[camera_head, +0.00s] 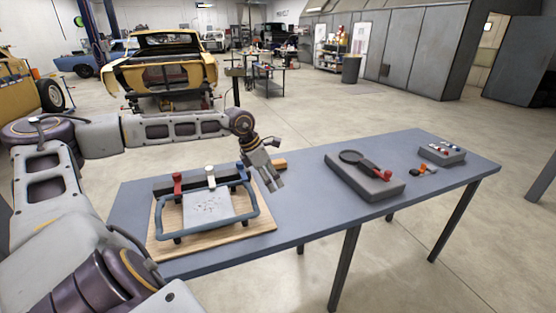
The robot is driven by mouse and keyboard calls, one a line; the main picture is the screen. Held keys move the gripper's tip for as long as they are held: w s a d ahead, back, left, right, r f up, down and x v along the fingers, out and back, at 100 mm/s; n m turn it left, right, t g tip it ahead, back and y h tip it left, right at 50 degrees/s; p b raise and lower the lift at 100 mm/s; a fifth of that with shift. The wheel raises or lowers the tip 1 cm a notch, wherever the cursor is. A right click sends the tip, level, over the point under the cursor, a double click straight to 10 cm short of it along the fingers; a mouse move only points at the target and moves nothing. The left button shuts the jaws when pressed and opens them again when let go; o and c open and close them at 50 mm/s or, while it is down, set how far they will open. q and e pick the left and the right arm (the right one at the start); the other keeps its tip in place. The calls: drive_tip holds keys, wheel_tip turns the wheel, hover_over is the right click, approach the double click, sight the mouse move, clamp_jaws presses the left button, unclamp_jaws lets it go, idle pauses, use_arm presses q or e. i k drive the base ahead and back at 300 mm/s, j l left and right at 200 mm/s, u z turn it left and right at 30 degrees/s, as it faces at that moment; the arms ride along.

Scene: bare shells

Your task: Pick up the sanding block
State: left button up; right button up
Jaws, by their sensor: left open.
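A small tan-orange block (280,164), which looks like the sanding block, lies on the blue-grey table (310,191) near its back edge. Its left part is hidden behind my left gripper (275,185). The gripper is open, with its fingers pointing down and to the right over the table, in front of the block in the picture. I see nothing between the fingers. I cannot tell how far apart gripper and block are. My right gripper is not in view.
Left of the gripper, a blue-handled frame (252,222) with red and white knobs stands on a wooden board (190,252). To the right are a grey base with a round dark plate (372,185), small orange and dark pieces (426,169) and a grey box (441,155).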

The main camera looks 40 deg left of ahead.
sight(279, 164)
drive_tip(key=i+j, duration=0.35)
drive_tip(key=j, duration=0.15)
drive_tip(key=i+j, duration=0.35)
drive_tip(key=j, duration=0.15)
